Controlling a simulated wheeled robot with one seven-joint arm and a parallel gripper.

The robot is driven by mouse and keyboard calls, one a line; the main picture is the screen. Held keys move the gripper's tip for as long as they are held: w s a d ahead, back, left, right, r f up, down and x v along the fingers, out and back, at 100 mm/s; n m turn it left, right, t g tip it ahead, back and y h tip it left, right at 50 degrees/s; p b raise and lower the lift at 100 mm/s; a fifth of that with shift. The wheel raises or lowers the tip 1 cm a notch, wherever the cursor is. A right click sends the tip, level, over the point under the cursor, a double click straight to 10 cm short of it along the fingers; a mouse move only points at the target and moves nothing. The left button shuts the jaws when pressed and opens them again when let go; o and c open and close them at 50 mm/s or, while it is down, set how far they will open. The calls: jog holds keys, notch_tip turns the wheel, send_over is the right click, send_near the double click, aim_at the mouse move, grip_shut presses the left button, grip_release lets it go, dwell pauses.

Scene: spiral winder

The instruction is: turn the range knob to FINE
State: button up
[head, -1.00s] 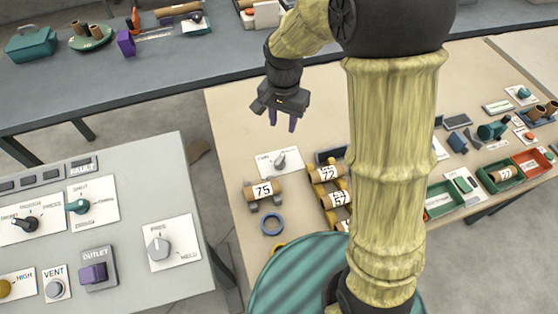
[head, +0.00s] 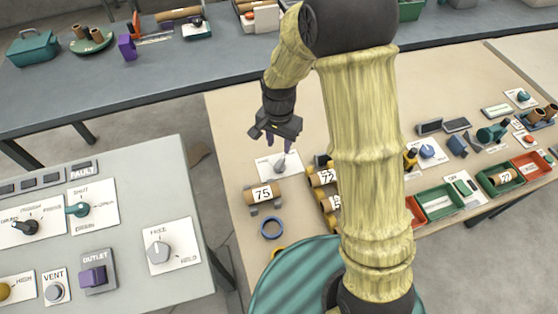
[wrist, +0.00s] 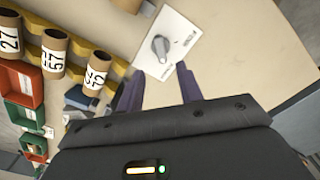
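A grey pointer knob (head: 280,164) sits on a white plate (head: 265,170) on the wooden table; I take it for the range knob. In the wrist view the same knob (wrist: 160,46) is ahead of the fingertips, and its plate (wrist: 184,24) has small lettering at two ends that I cannot read surely. My gripper (head: 278,145) is just above and behind the knob, pointing down. In the wrist view my gripper (wrist: 159,83) has its two purple fingers spread apart with nothing between them. The fingers appear not to touch the knob.
A roll marked 75 (head: 265,193) lies on a stand in front of the plate, with a blue ring (head: 271,228) nearer. A grey panel (head: 130,180) with other knobs is at the left. Table left of the plate is clear.

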aim_at(279, 163)
notch_tip(279, 163, down, 10)
jog(key=shift+r+p, duration=0.1)
jog(key=shift+p, duration=0.2)
grip_shut()
